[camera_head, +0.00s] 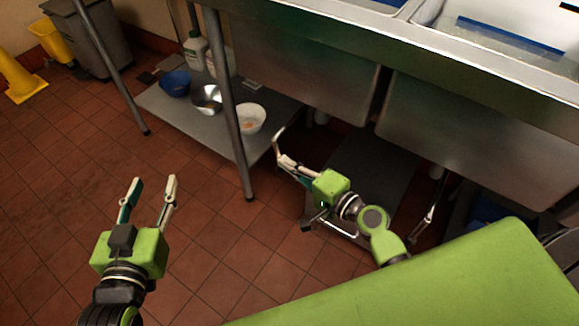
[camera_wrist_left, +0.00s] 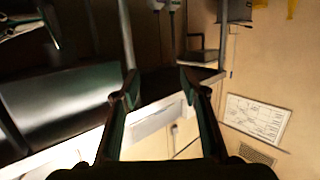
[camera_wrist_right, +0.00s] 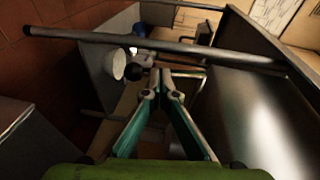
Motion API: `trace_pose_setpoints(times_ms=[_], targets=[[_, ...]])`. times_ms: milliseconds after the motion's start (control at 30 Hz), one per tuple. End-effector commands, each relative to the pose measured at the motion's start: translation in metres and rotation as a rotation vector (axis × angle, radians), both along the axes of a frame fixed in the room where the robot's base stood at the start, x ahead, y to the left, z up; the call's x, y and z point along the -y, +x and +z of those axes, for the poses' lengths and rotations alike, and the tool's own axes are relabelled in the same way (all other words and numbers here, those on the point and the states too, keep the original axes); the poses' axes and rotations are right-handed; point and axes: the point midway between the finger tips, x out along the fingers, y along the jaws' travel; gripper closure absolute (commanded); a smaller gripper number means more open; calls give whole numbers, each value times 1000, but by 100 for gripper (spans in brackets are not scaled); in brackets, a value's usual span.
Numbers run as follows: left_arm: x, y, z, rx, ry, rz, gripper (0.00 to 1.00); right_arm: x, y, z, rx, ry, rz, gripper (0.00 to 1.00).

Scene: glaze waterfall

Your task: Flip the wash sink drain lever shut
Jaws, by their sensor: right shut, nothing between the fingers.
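My right gripper (camera_head: 281,158) is shut and empty, low under the wash sink (camera_head: 300,75), beside the front leg. A thin pale bent bar, apparently a drain lever (camera_head: 277,139), rises at its fingertips; I cannot tell whether they touch. In the right wrist view the shut fingertips (camera_wrist_right: 163,74) point at dark clutter under the sink, and a thin metal bar (camera_wrist_right: 188,68) shows just beyond them. Another metal lever-like rod (camera_head: 430,214) hangs under the right basin. My left gripper (camera_head: 153,184) is open and empty over the floor at left, away from the sink.
A lower shelf (camera_head: 160,108) holds a blue bowl (camera_head: 175,83), a steel bowl (camera_head: 207,99), a white bowl (camera_head: 250,118) and jugs (camera_head: 194,50). A metal sink leg (camera_head: 233,120) stands left of my right gripper. The tiled floor (camera_head: 60,180) at left is clear.

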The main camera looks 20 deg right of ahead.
Motion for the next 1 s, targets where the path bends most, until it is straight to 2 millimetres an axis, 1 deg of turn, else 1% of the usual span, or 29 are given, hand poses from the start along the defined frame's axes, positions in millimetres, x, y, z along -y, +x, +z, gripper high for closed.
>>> trace_pose_setpoints(times_ms=[100, 267, 400, 500, 600, 767, 1000], targets=[[6, 7, 27, 140, -35, -9, 60, -1, 1, -2, 12, 8, 0, 100], [12, 7, 70, 330, -85, -21, 60, -1, 2, -3, 24, 17, 0, 100], [15, 0, 105, 496, -129, -31, 60, -2, 2, -4, 34, 26, 1, 100], [16, -8, 127, 603, -159, -37, 60, -4, 3, -5, 40, 32, 2, 100], [15, -16, 144, 683, -181, -41, 60, -5, 4, -5, 43, 35, 3, 100], [15, -22, 156, 740, -197, -44, 60, -7, 8, -7, 43, 33, 2, 100], [15, -23, 157, 743, -198, -44, 60, -7, 8, -7, 42, 34, 2, 100]])
